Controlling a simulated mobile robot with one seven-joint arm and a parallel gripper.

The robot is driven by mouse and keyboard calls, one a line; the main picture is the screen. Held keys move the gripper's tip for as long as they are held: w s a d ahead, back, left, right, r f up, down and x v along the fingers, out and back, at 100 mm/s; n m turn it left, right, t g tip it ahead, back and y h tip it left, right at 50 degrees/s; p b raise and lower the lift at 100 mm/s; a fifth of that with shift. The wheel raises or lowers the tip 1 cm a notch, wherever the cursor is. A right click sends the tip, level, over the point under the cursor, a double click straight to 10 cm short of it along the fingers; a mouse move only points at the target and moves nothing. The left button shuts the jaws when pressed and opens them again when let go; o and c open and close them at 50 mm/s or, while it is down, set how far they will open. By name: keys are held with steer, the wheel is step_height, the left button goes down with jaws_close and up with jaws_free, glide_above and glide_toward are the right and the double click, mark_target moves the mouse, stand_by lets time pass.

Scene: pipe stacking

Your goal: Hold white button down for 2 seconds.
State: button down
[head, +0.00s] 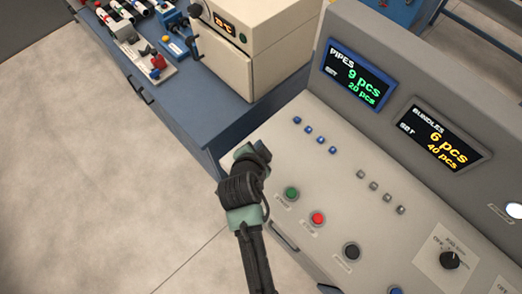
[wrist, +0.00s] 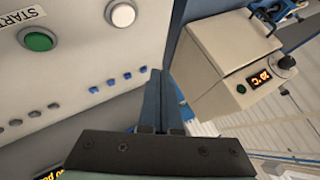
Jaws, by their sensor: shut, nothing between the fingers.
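A round white button (wrist: 121,14) sits on the light panel in the wrist view, at the top edge. It is beside a green button (wrist: 38,39) labelled START. In the head view the green button (head: 291,194) shows, but the white one next to it is hidden by my arm. My gripper (wrist: 162,82) is shut and empty. In the wrist view its fingertips lie right of and below the white button, apart from it. In the head view my gripper (head: 255,156) is over the panel's left edge.
A red button (head: 318,218) and a black button (head: 351,251) continue the row. Several small blue buttons (head: 309,129) lie behind it. A round white light or button (head: 514,210) is at the far right. A beige box (head: 250,55) stands on the blue bench left of the panel.

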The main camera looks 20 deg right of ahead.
steer(key=shift+f+b, duration=3.65)
steer(key=shift+f, duration=0.7)
steer(key=shift+f, duration=0.15)
steer(key=shift+f+b, duration=0.3)
steer(key=shift+b, duration=0.15)
steer(key=shift+f+b, duration=0.3)
steer(key=shift+f, duration=0.1)
stand_by(0.9)
steer(key=shift+r, duration=0.15)
stand_by(0.4)
steer(key=shift+r+p, duration=0.65)
steer(key=shift+r, duration=0.05)
steer(key=shift+r+p, duration=2.15)
steer(key=shift+r, duration=0.4)
